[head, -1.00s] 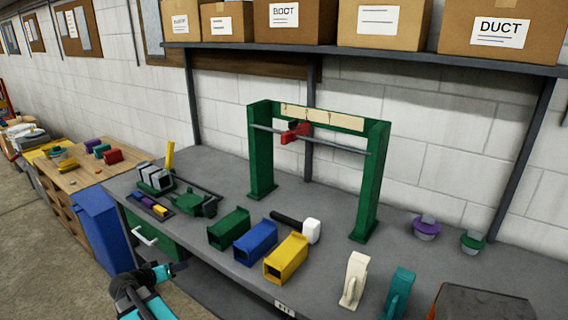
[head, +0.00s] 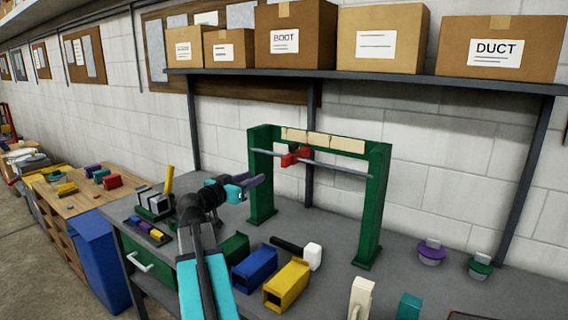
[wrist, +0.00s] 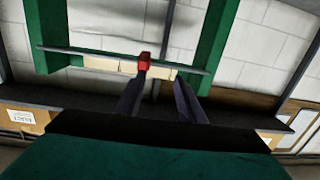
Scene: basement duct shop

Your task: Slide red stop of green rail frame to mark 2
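The green rail frame (head: 376,205) stands upright on the grey bench, with a thin grey rail (head: 335,167) between its posts. The red stop (head: 295,157) sits on the rail, left of its middle. A cream strip (head: 345,144) with dividing lines runs along the top bar; I cannot read any mark numbers. My gripper (head: 257,181) is in front of the left post, lower than the stop and apart from it. The wrist view appears upside down. There the two dark fingers (wrist: 160,97) are spread and empty, with the red stop (wrist: 144,62) ahead of them.
Green, blue (head: 254,268) and yellow (head: 287,285) duct blocks and a white-headed mallet (head: 313,256) lie in front of the frame. Purple and green capped pieces (head: 431,252) stand at right. A shelf of boxes (head: 380,38) hangs above.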

